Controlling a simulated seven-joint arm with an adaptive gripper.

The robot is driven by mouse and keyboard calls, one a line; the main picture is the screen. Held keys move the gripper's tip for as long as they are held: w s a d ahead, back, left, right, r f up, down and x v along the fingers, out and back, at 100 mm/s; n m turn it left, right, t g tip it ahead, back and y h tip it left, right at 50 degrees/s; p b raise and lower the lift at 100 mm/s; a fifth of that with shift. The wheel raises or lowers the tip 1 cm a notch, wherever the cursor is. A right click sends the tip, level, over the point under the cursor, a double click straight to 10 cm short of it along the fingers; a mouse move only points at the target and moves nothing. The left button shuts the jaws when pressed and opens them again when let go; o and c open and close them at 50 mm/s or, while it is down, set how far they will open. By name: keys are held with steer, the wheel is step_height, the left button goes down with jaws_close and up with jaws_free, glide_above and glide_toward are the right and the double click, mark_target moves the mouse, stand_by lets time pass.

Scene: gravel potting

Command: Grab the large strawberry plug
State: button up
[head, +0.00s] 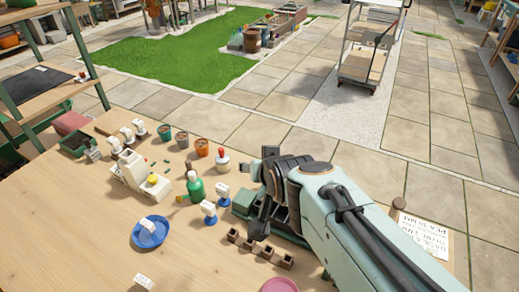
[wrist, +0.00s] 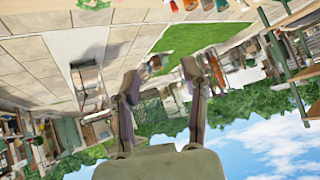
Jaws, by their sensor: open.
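My gripper (head: 262,188) is over the right part of the wooden table in the head view. Its two fingers are spread and empty in the wrist view (wrist: 160,80). A row of several small brown square pots or plugs (head: 248,243) stands on the table just below and left of my gripper, apart from it. I cannot tell which, if any, is the large strawberry plug. A green tray (head: 243,203) lies partly hidden under my gripper and arm, so its contents are mostly covered.
A pink dish (head: 279,286) is at the front edge. A cardboard sign (head: 425,234) is on the right.

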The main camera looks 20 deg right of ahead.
steer(key=w+d+f+m+t+h, duration=0.1)
steer(key=w+d+f, duration=0.25)
steer(key=w, duration=0.25)
steer(key=w+d+f+m+t+h, duration=0.1)
steer(key=w+d+f+h, duration=0.1)
steer(key=w+d+f, duration=0.3)
steer(key=w+d+f+g, duration=0.1)
steer(key=f, duration=0.5)
steer(key=w+d+f+g, duration=0.1)
steer(key=w+d+f, duration=0.1)
steer(key=f, duration=0.4)
steer(key=w+d+f+g, duration=0.1)
steer(key=f, duration=0.6)
steer(key=shift+w+d+g, duration=0.15)
steer(key=shift+g, duration=0.15)
jaws_close()
